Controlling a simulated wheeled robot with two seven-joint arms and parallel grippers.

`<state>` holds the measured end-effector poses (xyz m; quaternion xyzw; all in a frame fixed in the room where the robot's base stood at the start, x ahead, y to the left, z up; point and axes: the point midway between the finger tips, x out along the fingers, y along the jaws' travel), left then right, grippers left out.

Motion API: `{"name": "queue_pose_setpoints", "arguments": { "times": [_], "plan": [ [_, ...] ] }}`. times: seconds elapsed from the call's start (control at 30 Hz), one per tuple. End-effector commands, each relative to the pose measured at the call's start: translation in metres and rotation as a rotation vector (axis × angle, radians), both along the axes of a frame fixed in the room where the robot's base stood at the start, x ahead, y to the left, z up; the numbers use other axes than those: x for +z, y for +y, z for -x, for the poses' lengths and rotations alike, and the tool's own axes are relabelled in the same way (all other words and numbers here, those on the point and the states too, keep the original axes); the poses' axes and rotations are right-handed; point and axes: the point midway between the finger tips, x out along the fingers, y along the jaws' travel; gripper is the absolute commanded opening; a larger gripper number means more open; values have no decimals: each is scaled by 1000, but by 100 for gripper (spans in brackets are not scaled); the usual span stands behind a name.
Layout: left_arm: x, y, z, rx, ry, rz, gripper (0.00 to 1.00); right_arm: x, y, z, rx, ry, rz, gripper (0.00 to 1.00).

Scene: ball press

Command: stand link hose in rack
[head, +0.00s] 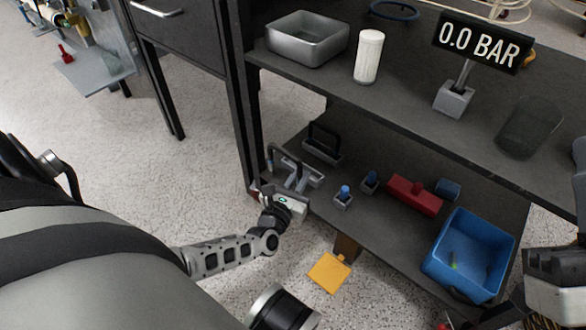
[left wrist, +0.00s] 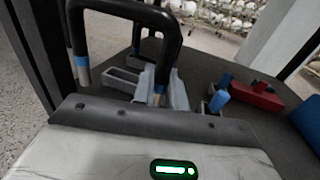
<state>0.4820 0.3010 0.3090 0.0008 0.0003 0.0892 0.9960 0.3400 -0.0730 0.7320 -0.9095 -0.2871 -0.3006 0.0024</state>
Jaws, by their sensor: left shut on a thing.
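The link hose (left wrist: 124,8) is a dark inverted U with blue bands and brownish ends. In the left wrist view its left leg hangs in front of the shelf's edge, and its right leg is by a grey rack (left wrist: 122,79). I cannot tell whether that end is inside a slot. In the head view the hose (head: 271,154) rises beside the rack (head: 313,177).
Behind, a second dark hose stands in a grey holder (head: 322,153). Blue-topped blocks (head: 343,196), a red block (head: 414,195) and a blue bin (head: 466,256) are to the right. The upper shelf (head: 420,110) overhangs; a dark post (head: 243,110) stands at left.

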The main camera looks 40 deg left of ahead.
Motion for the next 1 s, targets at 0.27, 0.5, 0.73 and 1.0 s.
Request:
{"name": "queue_pose_setpoints", "arguments": {
  "times": [0.27,0.5,0.73,1.0],
  "plan": [
    [-1,-2,-23,1,-2,0,0,11,2,8,-4,-117,25,0],
    [-3,-3,-43,1,-3,-2,0,10,2,7,-4,-110,23,0],
    [-6,-5,-61,0,-2,-1,0,10,2,7,-3,-108,23,0],
    [-18,-6,-75,2,2,-2,0,10,2,7,-3,-108,22,0]
  ]
}}
